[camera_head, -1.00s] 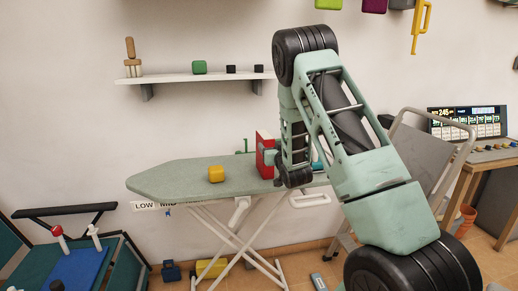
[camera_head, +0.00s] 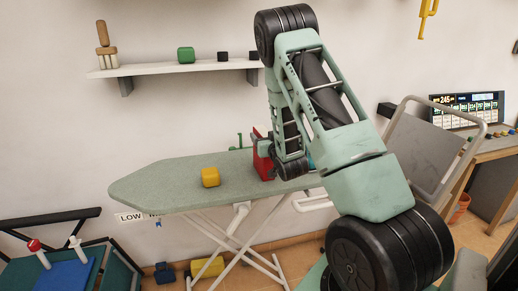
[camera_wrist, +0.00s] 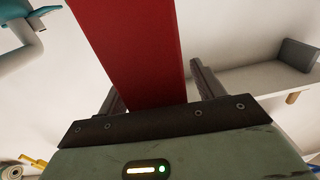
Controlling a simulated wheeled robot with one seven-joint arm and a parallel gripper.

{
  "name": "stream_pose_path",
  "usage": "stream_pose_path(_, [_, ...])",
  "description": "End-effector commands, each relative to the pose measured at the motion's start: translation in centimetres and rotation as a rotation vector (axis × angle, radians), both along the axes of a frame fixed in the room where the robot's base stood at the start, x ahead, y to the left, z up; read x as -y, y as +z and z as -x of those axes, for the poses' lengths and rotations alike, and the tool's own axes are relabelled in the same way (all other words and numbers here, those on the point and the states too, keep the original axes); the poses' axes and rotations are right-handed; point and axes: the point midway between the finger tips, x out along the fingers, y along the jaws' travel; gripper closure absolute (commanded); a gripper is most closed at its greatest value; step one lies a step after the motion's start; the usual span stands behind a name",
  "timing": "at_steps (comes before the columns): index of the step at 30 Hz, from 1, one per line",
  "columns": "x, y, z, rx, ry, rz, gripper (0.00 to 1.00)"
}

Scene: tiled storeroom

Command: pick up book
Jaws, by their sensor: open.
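A red book (camera_head: 263,165) stands on the grey-green ironing board (camera_head: 165,185), right of a yellow block (camera_head: 210,177). My arm hides part of its right side in the head view. In the wrist view the red book (camera_wrist: 130,45) extends between the two dark fingers of my gripper (camera_wrist: 158,88). The fingers are open, one on each side of it. A gap shows on the right; whether the left finger touches it I cannot tell. In the head view my gripper is mostly hidden behind my wrist, beside the book.
A wall shelf (camera_head: 155,70) above the board holds a green block (camera_head: 186,55), dark blocks and a wooden-handled brush (camera_head: 103,45). A teal case (camera_head: 110,265) is at lower left.

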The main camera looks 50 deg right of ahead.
Motion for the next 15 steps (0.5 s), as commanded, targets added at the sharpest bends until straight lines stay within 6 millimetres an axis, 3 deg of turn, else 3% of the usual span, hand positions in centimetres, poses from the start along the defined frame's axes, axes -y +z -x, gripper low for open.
stream_pose_path(7, [0.01, -0.03, 0.09, 0.0, 0.0, 0.0, 0.33])
stream_pose_path(15, [0.01, -0.03, 0.07, 0.0, 0.0, 0.0, 1.0])
